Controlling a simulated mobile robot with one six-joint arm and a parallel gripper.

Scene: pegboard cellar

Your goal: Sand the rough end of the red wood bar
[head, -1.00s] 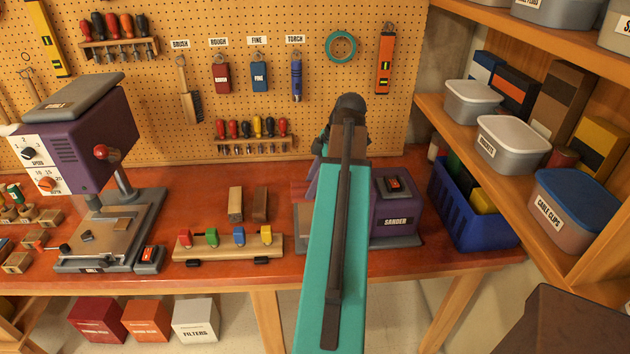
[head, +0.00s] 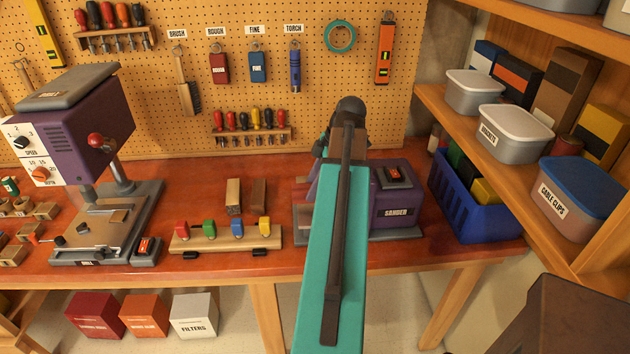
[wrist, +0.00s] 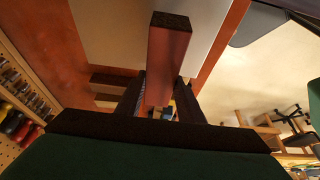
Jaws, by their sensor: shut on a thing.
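The red wood bar (wrist: 168,65) is between the two dark fingers of my gripper (wrist: 160,100) in the wrist view. My gripper is shut on it, and the bar sticks out past the fingers. Its far end face (wrist: 171,22) looks dark and coarse. In the head view my teal arm hides the gripper and the bar. The purple sander (head: 397,195), labelled SANDER, stands on the bench just right of my arm, with a red switch (head: 393,174) on top. My arm covers its left part, so its sanding face is hidden.
A drill press (head: 80,130) stands at the left. A wooden block with coloured clips (head: 222,240) and two wood bars (head: 233,196) are left of my arm. A blue crate (head: 475,210) and shelves (head: 560,270) bound the right. The pegboard (head: 350,75) is behind.

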